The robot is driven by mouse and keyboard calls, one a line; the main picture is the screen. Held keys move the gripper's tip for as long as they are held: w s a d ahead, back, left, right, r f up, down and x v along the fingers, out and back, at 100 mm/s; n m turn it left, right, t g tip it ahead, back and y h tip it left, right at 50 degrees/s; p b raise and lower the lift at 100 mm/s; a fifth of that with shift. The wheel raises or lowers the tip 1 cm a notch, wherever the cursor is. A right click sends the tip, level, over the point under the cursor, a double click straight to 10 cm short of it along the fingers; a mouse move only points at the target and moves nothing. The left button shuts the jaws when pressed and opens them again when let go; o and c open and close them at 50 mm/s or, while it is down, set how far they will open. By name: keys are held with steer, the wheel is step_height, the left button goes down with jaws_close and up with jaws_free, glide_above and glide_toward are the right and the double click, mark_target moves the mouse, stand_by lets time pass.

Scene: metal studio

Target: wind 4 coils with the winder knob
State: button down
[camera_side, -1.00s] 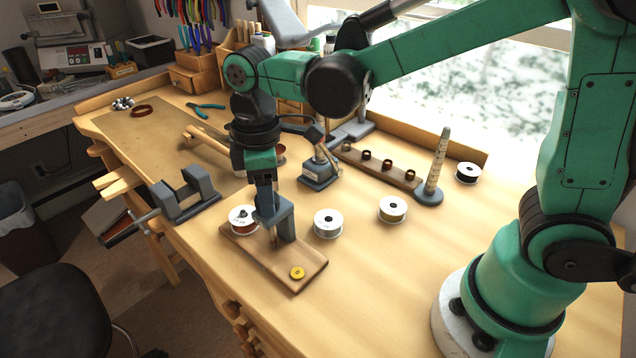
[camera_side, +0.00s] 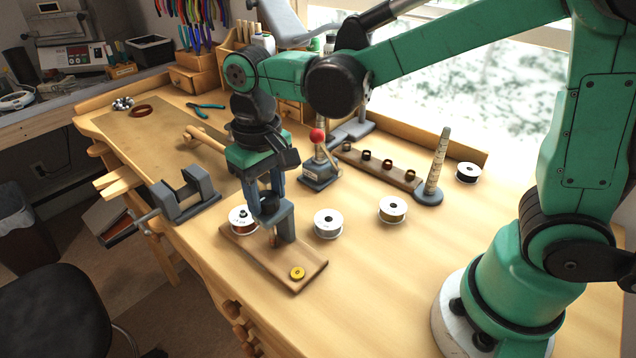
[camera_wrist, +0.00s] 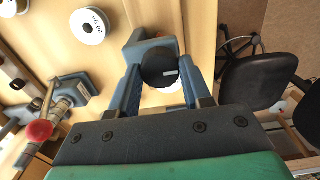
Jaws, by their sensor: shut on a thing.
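The winder stands on a wooden board (camera_side: 305,262) near the table's front edge, with a blue-grey bracket (camera_side: 288,224) and a yellow button (camera_side: 297,273). Its black knob (camera_wrist: 158,68) shows in the wrist view between my fingers. My gripper (camera_side: 266,203) points down over the winder and is shut on the knob; it also shows in the wrist view (camera_wrist: 160,76). Several small copper-coloured rings (camera_side: 387,165) stand on a wooden rack (camera_side: 350,153) farther back. The winding itself is too small to tell.
White spools (camera_side: 328,222) stand right of the winder. A dark spool (camera_side: 467,172) and a tapered ring stick (camera_side: 437,165) are farther right. A red-knobbed lever tool (camera_side: 318,178) stands behind my gripper, and a vise (camera_side: 185,193) is to the left.

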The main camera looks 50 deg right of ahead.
steer(key=m, duration=1.4)
steer(key=shift+m, duration=0.3)
steer(key=m, duration=0.3)
steer(key=shift+m, duration=0.3)
steer(key=m, duration=0.3)
steer(key=shift+m, duration=0.4)
steer(key=m, duration=0.3)
steer(key=shift+m, duration=2.2)
